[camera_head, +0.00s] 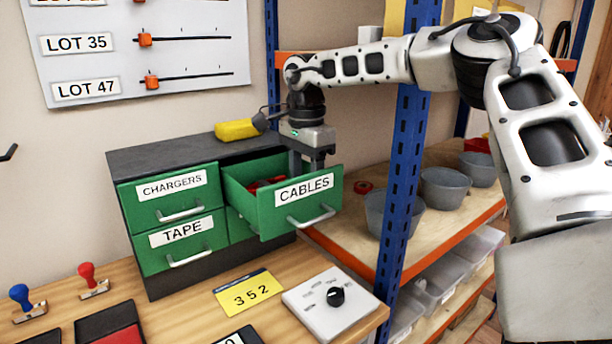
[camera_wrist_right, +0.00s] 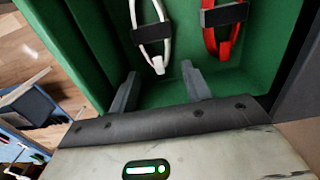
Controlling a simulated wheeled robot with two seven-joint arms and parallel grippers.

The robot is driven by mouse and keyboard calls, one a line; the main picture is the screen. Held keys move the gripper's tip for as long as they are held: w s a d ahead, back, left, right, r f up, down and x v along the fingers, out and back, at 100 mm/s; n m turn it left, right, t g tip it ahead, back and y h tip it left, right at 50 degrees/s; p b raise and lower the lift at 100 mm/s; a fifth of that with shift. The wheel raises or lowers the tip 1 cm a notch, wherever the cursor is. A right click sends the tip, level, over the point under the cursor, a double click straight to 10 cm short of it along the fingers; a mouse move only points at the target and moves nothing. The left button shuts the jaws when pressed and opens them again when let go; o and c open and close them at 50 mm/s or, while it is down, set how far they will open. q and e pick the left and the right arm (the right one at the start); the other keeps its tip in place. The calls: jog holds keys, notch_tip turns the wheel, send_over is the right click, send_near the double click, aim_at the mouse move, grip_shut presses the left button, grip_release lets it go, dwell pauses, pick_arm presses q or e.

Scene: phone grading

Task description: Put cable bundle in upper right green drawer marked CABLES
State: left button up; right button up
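The green drawer marked CABLES (camera_head: 303,190) is pulled open at the upper right of the cabinet. My right gripper (camera_head: 307,163) points down into it from above, with its fingertips partly hidden by the drawer. In the right wrist view the gripper (camera_wrist_right: 158,82) is open, its two fingers apart with nothing clamped between them. A white cable bundle (camera_wrist_right: 140,15) with a black band lies in the drawer, its near end just beyond the gap between the fingertips. A red cable bundle (camera_wrist_right: 209,40) with a black band lies beside it. My left gripper is not in view.
Drawers marked CHARGERS (camera_head: 171,190) and TAPE (camera_head: 182,235) are closed. A yellow object (camera_head: 236,130) lies on the cabinet top. A blue rack post (camera_head: 398,190) stands right of the drawer, with grey bins (camera_head: 445,188) behind. A white dial panel (camera_head: 320,305) lies in front.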

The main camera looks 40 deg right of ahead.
notch_tip(320, 180, up, 13)
dwell(0.6)
dwell(0.5)
